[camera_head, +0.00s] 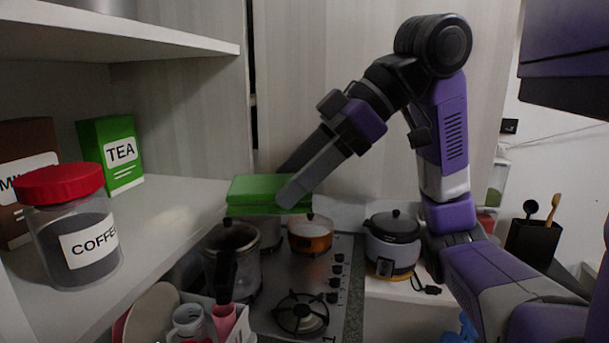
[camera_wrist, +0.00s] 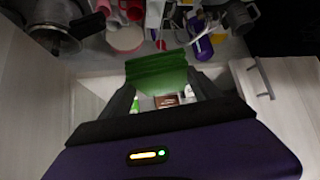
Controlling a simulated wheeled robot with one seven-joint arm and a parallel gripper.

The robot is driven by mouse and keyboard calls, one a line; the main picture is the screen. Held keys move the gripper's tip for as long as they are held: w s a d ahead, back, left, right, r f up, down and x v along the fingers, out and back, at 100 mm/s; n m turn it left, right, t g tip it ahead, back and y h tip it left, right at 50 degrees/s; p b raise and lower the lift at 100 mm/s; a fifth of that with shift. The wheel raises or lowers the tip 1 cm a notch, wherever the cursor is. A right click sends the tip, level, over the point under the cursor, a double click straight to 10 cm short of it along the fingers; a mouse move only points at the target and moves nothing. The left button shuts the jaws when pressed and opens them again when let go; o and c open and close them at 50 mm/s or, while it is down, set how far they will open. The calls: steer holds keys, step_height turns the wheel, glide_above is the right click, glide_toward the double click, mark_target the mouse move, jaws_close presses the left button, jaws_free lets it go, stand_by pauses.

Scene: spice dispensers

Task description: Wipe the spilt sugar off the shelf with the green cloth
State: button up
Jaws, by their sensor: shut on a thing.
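My gripper (camera_head: 292,194) is shut on the green cloth (camera_head: 250,190), a folded block with visible layers. It holds the cloth in the air near the shelf's right edge, above the stove. In the wrist view the cloth (camera_wrist: 157,73) sits between the two fingers of my gripper (camera_wrist: 160,92). The white shelf (camera_head: 165,215) is at the left in the head view. I cannot make out any spilt sugar on its pale surface.
A coffee jar (camera_head: 80,240) with a red lid, a green tea box (camera_head: 112,152) and a brown box (camera_head: 22,180) stand on the shelf. An upper shelf (camera_head: 130,35) hangs above. Pots, including an orange one (camera_head: 310,240), are on the stove (camera_head: 325,290) below. The shelf's right part is clear.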

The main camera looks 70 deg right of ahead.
steer(key=shift+w+a+f, duration=0.15)
steer(key=shift+w+a, duration=0.4)
steer(key=shift+w, duration=2.3)
steer(key=shift+w+a+f, duration=0.15)
steer(key=shift+w+a, duration=0.45)
steer(key=shift+w, duration=2.25)
steer(key=shift+w+a+f, duration=0.15)
steer(key=shift+w+a, duration=0.4)
steer(key=shift+w, duration=2.3)
steer(key=shift+w+f+b, duration=0.3)
steer(key=shift+w+f, duration=0.1)
steer(key=shift+f, duration=0.1)
steer(key=shift+f+b, duration=0.55)
steer(key=shift+f, duration=0.35)
steer(key=shift+f+b, duration=0.3)
steer(key=shift+f, duration=0.35)
steer(key=shift+a, duration=0.1)
steer(key=shift+w+a+r+p, duration=0.15)
steer(key=shift+w+a, duration=0.25)
steer(key=shift+a, duration=0.2)
steer(key=shift+w+a+f+p, duration=0.15)
steer(key=shift+w+a, duration=0.2)
steer(key=shift+a, duration=0.2)
steer(key=shift+w+a+r+p, duration=0.15)
steer(key=shift+w+a, duration=0.25)
steer(key=shift+a, duration=0.2)
steer(key=shift+d, duration=0.2)
